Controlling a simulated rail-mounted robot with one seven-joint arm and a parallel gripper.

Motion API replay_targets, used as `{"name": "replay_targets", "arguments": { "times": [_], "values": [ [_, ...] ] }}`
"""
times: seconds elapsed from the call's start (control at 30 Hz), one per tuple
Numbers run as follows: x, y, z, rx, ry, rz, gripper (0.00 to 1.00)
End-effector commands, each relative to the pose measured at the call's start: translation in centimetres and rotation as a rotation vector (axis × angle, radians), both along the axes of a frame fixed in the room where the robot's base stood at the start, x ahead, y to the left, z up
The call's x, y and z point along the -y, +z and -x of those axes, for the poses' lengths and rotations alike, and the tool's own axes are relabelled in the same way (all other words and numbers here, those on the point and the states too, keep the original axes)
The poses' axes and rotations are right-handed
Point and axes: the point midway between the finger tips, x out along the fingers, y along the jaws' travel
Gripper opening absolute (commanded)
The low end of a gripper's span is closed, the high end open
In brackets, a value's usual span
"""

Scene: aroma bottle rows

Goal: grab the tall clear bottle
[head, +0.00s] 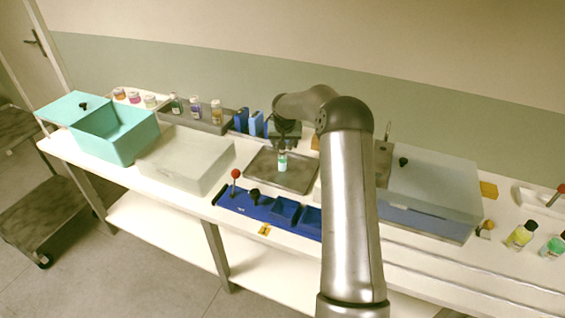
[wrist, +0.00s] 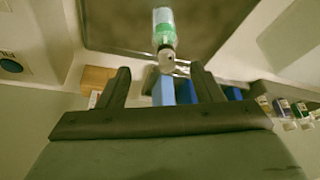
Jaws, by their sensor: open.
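A clear bottle with a green band and a dark-and-pale top (head: 283,161) stands on the metal tray (head: 262,177) in the middle of the bench. In the wrist view the same bottle (wrist: 163,28) has its top toward my gripper. My gripper (head: 284,138) is just above the bottle, pointing down. In the wrist view my open gripper (wrist: 161,72) has its two dark fingers apart. The bottle's top lies in line with the gap between the fingertips. Whether it is inside the gap is unclear. Nothing is held.
Several bottles stand in a grey rack (head: 187,121) at the back. Blue boxes (head: 256,123) are behind the tray. A blue holder (head: 262,208) with a red-knobbed lever is in front. A lidded container (head: 432,185) stands right. Yellow (head: 521,236) and green (head: 553,246) bottles are far right.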

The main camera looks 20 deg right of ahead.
Motion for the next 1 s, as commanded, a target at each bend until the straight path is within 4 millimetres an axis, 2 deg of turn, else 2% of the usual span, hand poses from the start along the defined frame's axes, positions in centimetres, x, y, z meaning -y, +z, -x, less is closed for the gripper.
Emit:
{"name": "replay_targets", "arguments": {
  "times": [0.17, 0.37, 0.5, 0.77, 0.8, 0.87, 1.0],
  "values": [
    [0.0, -0.9, -0.4, 0.0, 0.0, -0.001, 0.6],
    [-0.5, -3.6, -1.1, -0.002, 0.002, -0.003, 0.6],
    [-0.1, -5.2, -1.7, 0.0, -0.001, -0.002, 0.6],
    [0.0, -5.6, -1.8, 0.001, 0.0, 0.0, 0.6],
    [0.0, -5.6, -1.8, 0.001, 0.0, 0.0, 0.57],
    [0.0, -5.6, -1.8, 0.001, 0.0, 0.0, 0.4],
    [0.0, -5.6, -1.8, 0.001, 0.0, 0.0, 0.01]
  ]
}}
